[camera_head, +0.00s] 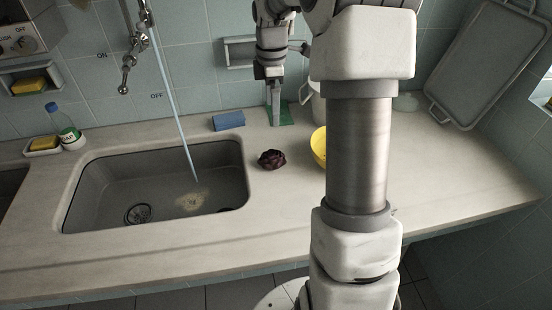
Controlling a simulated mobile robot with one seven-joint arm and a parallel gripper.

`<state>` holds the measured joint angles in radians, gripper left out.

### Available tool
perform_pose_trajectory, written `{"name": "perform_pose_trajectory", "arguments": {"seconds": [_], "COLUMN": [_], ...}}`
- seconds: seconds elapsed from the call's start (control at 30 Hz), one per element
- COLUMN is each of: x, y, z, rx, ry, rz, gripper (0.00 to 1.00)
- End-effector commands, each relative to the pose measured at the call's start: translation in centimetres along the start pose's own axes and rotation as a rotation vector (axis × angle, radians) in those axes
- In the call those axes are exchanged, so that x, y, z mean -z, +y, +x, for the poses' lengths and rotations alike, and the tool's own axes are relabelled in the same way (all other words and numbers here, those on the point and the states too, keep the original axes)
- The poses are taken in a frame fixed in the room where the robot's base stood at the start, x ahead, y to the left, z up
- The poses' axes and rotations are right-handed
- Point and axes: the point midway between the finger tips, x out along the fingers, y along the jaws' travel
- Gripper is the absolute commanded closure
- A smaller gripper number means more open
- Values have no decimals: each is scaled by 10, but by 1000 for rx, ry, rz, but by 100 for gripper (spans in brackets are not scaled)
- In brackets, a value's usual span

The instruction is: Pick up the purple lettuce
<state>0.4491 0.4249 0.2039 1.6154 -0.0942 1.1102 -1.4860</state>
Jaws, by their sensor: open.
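The purple lettuce (271,159) is a small dark purple leafy head. It sits on the counter just right of the sink, left of the yellow bowl. My gripper (274,118) points down above the back of the counter, behind the lettuce in the picture and apart from it. It is open and nothing shows between its fingers. The fingers are seen nearly edge-on, so the gap is hard to make out.
The sink (247,185) has running water. A blue sponge (229,121), a green cloth or pad (287,117) and a yellow bowl (318,146), partly hidden by my arm, are near the lettuce. A bottle (64,124) stands far left. A grey tray (488,65) leans at right.

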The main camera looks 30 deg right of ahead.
Motion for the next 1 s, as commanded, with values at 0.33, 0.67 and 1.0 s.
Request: {"name": "perform_pose_trajectory", "arguments": {"seconds": [0.33, 0.67, 1.0], "x": [0, 0, 1], "y": [0, 0, -1], "z": [62, 117, 143], "rx": [5, 2, 4], "ry": [1, 1, 0], "rz": [-2, -3, -2], "gripper": [0, 0, 0]}}
